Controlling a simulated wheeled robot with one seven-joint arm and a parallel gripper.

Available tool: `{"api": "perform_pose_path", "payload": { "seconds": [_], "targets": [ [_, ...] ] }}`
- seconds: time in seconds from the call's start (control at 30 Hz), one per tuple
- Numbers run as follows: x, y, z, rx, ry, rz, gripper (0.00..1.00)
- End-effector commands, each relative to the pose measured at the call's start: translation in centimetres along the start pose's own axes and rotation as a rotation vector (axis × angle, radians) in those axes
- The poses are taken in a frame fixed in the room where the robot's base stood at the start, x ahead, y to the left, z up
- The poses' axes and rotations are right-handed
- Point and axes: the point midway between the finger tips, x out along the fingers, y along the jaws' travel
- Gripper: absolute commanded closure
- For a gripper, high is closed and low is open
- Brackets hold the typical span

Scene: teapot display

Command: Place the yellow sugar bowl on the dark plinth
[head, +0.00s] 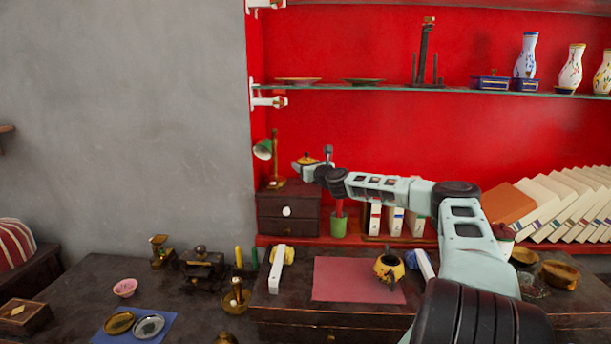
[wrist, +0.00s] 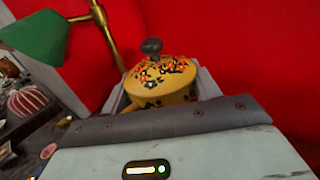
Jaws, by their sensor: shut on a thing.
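The yellow sugar bowl (wrist: 163,80) has a lid with orange and black flowers and a dark knob. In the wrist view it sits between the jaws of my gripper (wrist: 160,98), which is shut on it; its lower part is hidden. In the head view the bowl (head: 307,160) is small and held up by my gripper (head: 308,170) in front of the red wall. Below it stands a dark wooden drawer chest (head: 289,213) with a pale round knob. I cannot tell for certain whether this chest is the dark plinth.
A green lamp (head: 265,149) on a brass stem stands close left of the held bowl. A glass shelf (head: 360,87) runs above. A yellow teapot (head: 389,268) stands on a pink mat (head: 340,279). White books (head: 396,220) stand behind my arm.

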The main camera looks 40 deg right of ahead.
Motion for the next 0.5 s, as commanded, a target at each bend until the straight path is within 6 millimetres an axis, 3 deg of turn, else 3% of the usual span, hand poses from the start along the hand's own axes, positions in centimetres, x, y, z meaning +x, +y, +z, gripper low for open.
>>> {"api": "perform_pose_path", "payload": {
  "seconds": [0.27, 0.5],
  "targets": [
    [0.0, 0.1, -3.6, 0.003, 0.001, -0.001, 0.64],
    [0.0, 0.1, -4.0, 0.001, 0.000, -0.001, 0.64]
  ]
}}
